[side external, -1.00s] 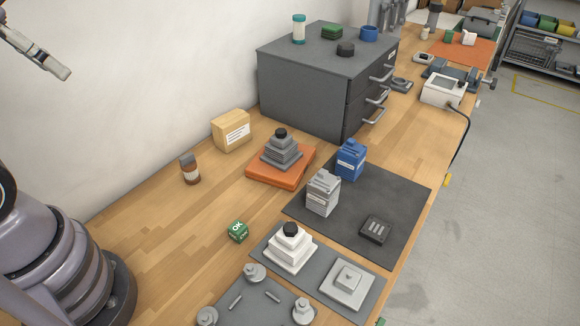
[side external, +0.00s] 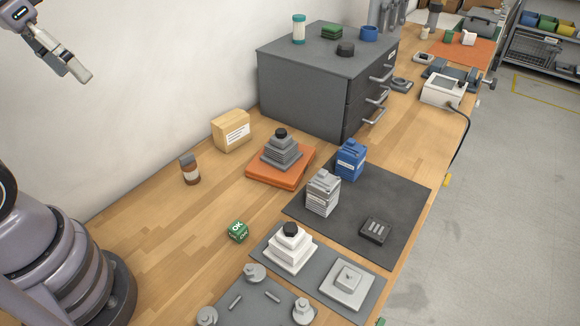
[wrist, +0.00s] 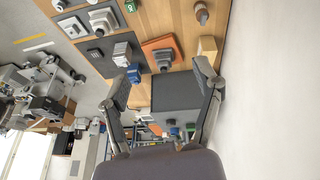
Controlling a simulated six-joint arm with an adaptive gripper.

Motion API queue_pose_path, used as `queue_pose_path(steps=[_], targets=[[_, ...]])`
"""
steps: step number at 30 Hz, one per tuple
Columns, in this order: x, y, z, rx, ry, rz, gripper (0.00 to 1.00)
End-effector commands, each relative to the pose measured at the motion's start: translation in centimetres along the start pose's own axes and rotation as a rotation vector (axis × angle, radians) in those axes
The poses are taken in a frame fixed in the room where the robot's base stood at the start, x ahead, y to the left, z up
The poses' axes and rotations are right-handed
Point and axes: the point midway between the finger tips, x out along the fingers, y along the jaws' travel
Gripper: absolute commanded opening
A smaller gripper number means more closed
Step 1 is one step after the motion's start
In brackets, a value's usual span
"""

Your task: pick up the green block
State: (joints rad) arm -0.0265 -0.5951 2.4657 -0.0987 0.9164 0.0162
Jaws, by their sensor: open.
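The green block (side external: 237,231) is a small cube with white "OK" lettering. It sits on the bare wood of the bench, left of the grey mat with the white stepped part. My gripper (side external: 84,75) is at the upper left of the side view, high above the bench and far from the block. In the wrist view my gripper (wrist: 162,72) shows its two fingers spread wide with nothing between them.
An orange tray (side external: 262,176) holds a grey stepped part. The white stepped part (side external: 290,248) stands close right of the block. A dark drawer cabinet (side external: 305,90) rises at the back.

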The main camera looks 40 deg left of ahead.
Motion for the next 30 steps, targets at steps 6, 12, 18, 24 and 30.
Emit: queue_pose_path(steps=[6,12,18,24,30], targets=[[5.9,2.0,-2.7,-0.221,-0.321,0.152,0.65],[12.4,3.2,-4.7,-0.473,-0.581,0.291,0.65],[20.1,3.6,-5.5,-0.766,-0.804,0.416,0.65],[28.8,3.4,-4.3,-1.094,-0.984,0.516,0.65],[36.1,3.0,-1.5,-1.386,-1.095,0.572,0.65]])
